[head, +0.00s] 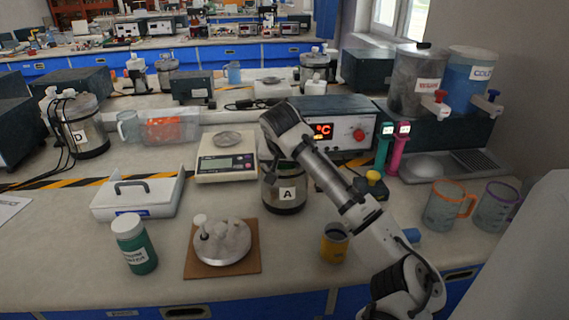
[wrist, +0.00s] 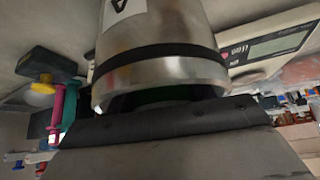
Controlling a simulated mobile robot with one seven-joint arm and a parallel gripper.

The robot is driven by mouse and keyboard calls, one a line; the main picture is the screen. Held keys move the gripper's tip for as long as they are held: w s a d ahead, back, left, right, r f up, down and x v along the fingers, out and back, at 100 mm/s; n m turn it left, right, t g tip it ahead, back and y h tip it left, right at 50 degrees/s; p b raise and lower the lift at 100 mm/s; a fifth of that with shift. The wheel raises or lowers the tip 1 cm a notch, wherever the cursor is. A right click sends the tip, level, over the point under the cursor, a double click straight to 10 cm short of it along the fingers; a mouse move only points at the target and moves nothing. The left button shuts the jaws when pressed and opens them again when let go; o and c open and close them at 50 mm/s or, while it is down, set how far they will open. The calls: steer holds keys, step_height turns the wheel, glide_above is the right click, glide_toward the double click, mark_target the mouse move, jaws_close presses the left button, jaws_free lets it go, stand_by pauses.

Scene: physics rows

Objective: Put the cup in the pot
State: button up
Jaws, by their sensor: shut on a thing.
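The steel pot (head: 270,196) marked A stands upright on the bench, in the middle of the head view. It fills the upper middle of the wrist view (wrist: 160,35), upside down there, with its open rim towards my gripper. My gripper (head: 284,160) points down at the pot's mouth and is largely hidden behind my arm. The dark edge of my gripper (wrist: 165,125) crosses the wrist view and hides the fingertips. A bit of green (wrist: 160,98) shows inside the rim, likely the cup in my jaws. Its shape and depth are hidden.
A scale (head: 227,172) stands left of the pot, a heater box (head: 345,112) behind it. A yellow jar (head: 334,248) is in front, right. A lidded dish (head: 222,242) on a board and a green bottle (head: 134,246) stand front left. Two mugs (head: 445,207) are right.

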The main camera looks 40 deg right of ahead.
steer(key=shift+f, duration=0.15)
steer(key=o, duration=0.9)
steer(key=shift+c, duration=0.2)
steer(key=shift+r, duration=0.55)
steer(key=b+v, duration=0.1)
steer(key=v, duration=1.1)
steer(key=shift+d+r, duration=0.1)
steer(key=shift+r, duration=0.05)
